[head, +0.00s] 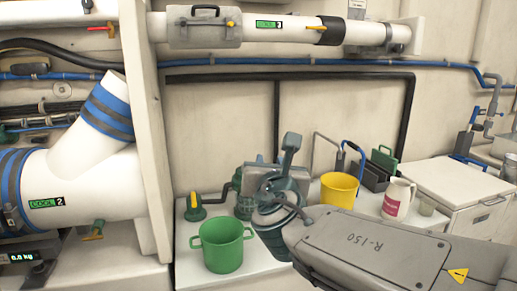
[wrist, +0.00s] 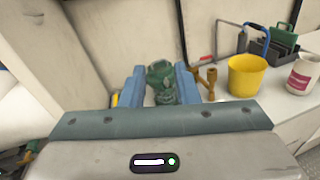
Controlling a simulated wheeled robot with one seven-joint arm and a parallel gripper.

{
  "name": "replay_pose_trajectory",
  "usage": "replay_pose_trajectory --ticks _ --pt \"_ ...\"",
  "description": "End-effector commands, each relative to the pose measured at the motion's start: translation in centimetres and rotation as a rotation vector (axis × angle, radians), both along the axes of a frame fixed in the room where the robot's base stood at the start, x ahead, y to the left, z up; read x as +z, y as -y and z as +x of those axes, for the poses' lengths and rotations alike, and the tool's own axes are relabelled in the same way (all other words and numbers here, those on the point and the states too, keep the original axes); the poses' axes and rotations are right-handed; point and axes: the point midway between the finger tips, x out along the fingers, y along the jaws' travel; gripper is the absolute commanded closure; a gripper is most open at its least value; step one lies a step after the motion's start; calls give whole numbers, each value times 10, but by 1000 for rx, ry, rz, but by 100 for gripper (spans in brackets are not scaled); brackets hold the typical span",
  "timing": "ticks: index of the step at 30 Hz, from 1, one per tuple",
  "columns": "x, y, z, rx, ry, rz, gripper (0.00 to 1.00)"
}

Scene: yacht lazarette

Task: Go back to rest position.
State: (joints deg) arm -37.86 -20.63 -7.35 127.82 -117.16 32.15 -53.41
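My gripper (wrist: 160,84) shows in the wrist view as two blue fingers standing apart. A dark green fitting (wrist: 161,82) appears in the gap between them, seemingly beyond the fingers on the counter; I cannot see either finger gripping it. In the head view my arm reaches in from the lower right over the white counter, and its grey wrist is near the middle. The fingertips are hard to make out there. The green fitting also shows partly in the head view (head: 244,200), behind and left of my wrist.
A green bucket (head: 222,247) stands left of my wrist. A yellow bucket (head: 338,191), a white jug (head: 397,199) and a dark tool holder (head: 374,174) stand behind my arm. White pipes (head: 90,182) fill the left. A white chest (head: 455,195) is at right.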

Motion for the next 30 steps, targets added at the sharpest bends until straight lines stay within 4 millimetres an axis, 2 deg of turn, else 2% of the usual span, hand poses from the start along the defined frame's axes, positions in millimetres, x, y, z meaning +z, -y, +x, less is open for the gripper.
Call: replay_pose_trajectory --ticks 11,16,21,24,30 --pt "-7 58 -5 -225 -125 357 72" --pt "-16 98 -20 -423 -199 646 72" --pt "-35 138 -49 -698 -262 1019 72" --pt "-46 153 -70 -869 -281 1238 72" --pt "-64 165 -117 -1229 -280 1662 72"
